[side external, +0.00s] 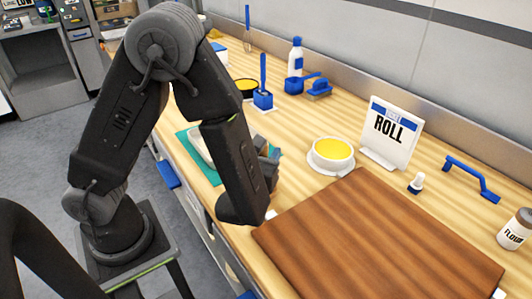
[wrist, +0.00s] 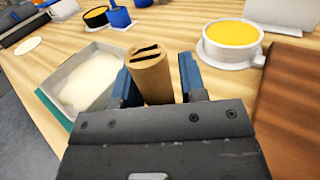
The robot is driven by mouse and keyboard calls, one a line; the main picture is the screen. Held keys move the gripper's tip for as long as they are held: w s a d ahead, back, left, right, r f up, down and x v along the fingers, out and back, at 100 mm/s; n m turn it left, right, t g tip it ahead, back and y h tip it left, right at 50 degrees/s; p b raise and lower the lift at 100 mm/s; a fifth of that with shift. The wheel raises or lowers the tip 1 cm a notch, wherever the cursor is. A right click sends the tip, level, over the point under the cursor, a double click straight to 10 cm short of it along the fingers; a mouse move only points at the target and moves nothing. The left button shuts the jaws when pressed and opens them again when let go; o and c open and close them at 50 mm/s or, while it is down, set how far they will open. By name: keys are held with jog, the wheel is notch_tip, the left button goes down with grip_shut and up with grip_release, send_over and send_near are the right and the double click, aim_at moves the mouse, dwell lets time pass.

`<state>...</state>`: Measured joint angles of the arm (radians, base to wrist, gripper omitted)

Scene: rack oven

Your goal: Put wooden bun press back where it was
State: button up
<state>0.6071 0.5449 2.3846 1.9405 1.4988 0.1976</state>
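The wooden bun press (wrist: 152,82) is a tan wooden cylinder with dark slots in its top end. In the wrist view it stands between the two blue fingers of my gripper (wrist: 158,85). The left finger overlaps its edge, and a narrow strip of table shows between it and the right finger. Its lower end is partly hidden by the gripper body. In the side view my gripper (side external: 268,157) is low over the table, mostly behind my forearm, and the press is hard to make out there.
A pale tray (wrist: 88,62) on a teal mat (side external: 187,143) lies to the left. A white bowl of yellow filling (side external: 331,155) stands to the right, before the ROLL sign (side external: 388,135). A brown board (side external: 390,245) covers the front right. A brush holder (side external: 263,98) stands behind.

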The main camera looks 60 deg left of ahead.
jog(key=shift+o, duration=0.9)
jog(key=shift+r, duration=0.1)
jog(key=v, duration=1.1)
jog(key=s+a+r+n+g+h, duration=0.25)
jog(key=s+a+n+g, duration=0.5)
jog(key=n+g, duration=0.85)
jog(key=w+d+r+n+t+h, duration=0.2)
jog(key=r+n+t+h, duration=0.4)
jog(key=r+n, duration=0.4)
jog(key=d+n+h, duration=0.1)
jog(key=n, duration=0.2)
jog(key=shift+d+t, duration=0.25)
jog(key=shift+t, duration=0.05)
